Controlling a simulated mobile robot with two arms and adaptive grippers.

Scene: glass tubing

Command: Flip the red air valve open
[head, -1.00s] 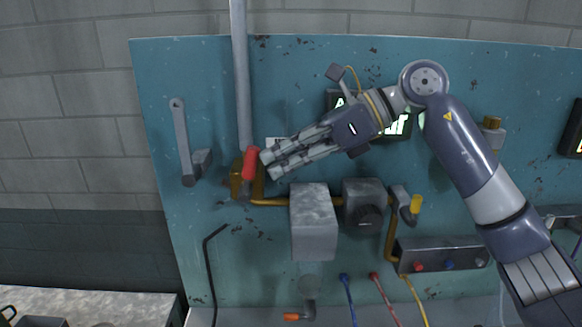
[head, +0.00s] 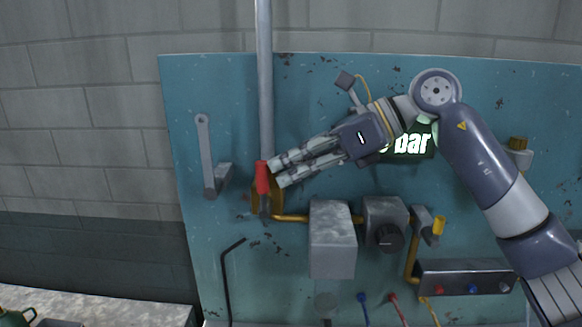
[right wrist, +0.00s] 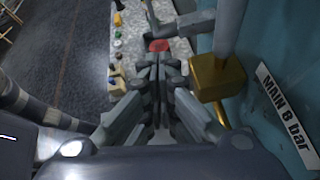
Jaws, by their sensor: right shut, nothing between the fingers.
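The red air valve handle (head: 262,178) stands roughly upright in front of the brass valve body (head: 276,200), at the foot of the grey vertical pipe (head: 265,90). Its red grip is at the top. My right gripper (head: 276,176) comes in from the right, shut and empty, with its fingertips at the right side of the red grip. I cannot tell if they touch. In the right wrist view, the red grip (right wrist: 158,45) shows just beyond the closed fingertips, and the brass body (right wrist: 216,77) is to their right. My left gripper is out of view.
A "MAIN 6 bar" label (right wrist: 285,115) is on the teal panel (head: 300,95). A grey lever (head: 207,150) is left of the valve. A grey box (head: 332,240), a black knob (head: 389,237) and a yellow-handled valve (head: 438,228) sit below right. My right arm partly covers a lit display (head: 410,143).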

